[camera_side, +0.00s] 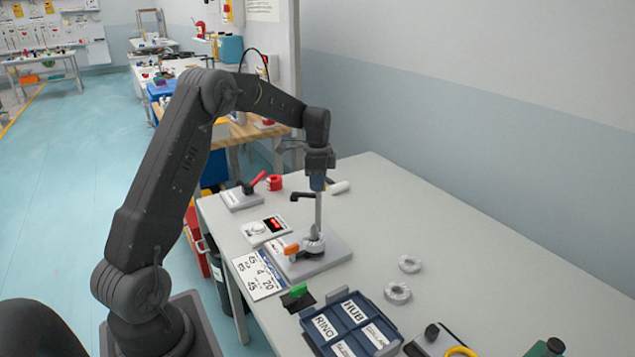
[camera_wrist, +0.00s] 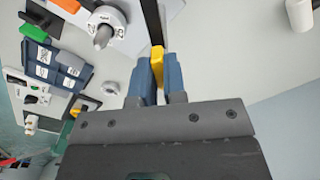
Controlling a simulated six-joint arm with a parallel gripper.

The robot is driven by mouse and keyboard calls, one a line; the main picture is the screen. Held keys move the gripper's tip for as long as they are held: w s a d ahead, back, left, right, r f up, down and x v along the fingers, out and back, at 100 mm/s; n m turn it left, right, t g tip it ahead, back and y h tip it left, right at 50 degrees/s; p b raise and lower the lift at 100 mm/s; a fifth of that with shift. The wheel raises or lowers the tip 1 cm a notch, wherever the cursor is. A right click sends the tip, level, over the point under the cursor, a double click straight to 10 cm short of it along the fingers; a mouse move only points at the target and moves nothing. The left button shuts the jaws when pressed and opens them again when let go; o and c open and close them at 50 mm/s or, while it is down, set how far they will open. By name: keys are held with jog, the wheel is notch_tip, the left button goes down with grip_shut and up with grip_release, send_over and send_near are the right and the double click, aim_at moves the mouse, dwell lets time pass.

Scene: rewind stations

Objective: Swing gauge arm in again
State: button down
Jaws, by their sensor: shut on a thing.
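The station's grey base plate (camera_side: 338,250) lies on the table with an upright grey post (camera_side: 318,213) and an orange lever (camera_side: 291,249). The black gauge arm (camera_side: 300,195) sits near the post's top and reaches left with a downturned end. A white-collared spindle (camera_wrist: 103,35) stands to the left, clear of the fingers.
A blue labelled tray (camera_side: 350,325), a green-topped block (camera_side: 297,298) and two pale rings (camera_side: 410,263) lie nearer the camera. A number card (camera_side: 258,275) and a display box (camera_side: 266,229) are left of the plate. A red-handled device (camera_side: 243,194) stands behind. The table's right side is mostly free.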

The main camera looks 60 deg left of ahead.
jog(key=shift+n, duration=0.3)
jog(key=n, duration=0.8)
jog(key=shift+n, duration=0.4)
jog(key=n, duration=0.4)
jog(key=shift+d+n, duration=0.1)
jog(key=shift+n, duration=0.2)
jog(key=shift+r+n, duration=0.1)
jog(key=shift+n, duration=1.8)
jog(key=shift+w, duration=0.1)
jog(key=c, duration=1.2)
grip_release()
